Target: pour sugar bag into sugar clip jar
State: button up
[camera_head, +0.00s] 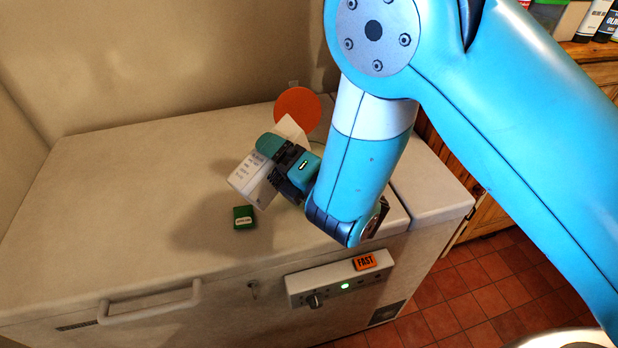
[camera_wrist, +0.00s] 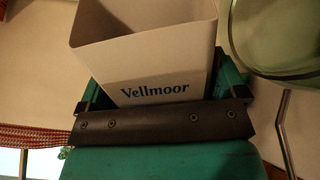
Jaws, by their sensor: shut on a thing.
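My gripper (camera_head: 284,166) is shut on a white, open-topped bag, taken to be the sugar bag (camera_head: 248,177), and holds it tilted over the freezer top. In the wrist view the bag (camera_wrist: 150,62) reads "Vellmoor" and sits between the green finger pads. Its contents cannot be made out. A greenish glass jar (camera_wrist: 275,35), taken to be the sugar clip jar, shows at the upper right of the wrist view, beside the bag, with a metal wire below it. A round orange disc (camera_head: 298,108) shows just behind the gripper.
A small green box (camera_head: 243,217) lies on the white chest freezer (camera_head: 110,215), in front of the bag. An orange "FAST" block (camera_head: 364,262) sits on the freezer's control panel. The left of the freezer top is clear. Bottles (camera_head: 592,20) stand at the upper right.

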jog(key=shift+r, duration=0.15)
jog(key=shift+w+d+r+m+p, duration=0.15)
jog(key=shift+r+m+p, duration=0.2)
jog(key=shift+p, duration=0.5)
jog(key=shift+w, duration=0.1)
jog(key=shift+d+f+m+p, duration=0.1)
jog(key=shift+m+p, duration=0.25)
jog(key=shift+w+r+m+p, duration=0.1)
jog(key=shift+r+m+p, duration=0.25)
jog(key=shift+p, duration=0.25)
jog(key=shift+d+r+m+p, duration=0.1)
jog(key=shift+m+p, duration=0.15)
jog(key=shift+p, duration=0.15)
jog(key=shift+w, duration=0.1)
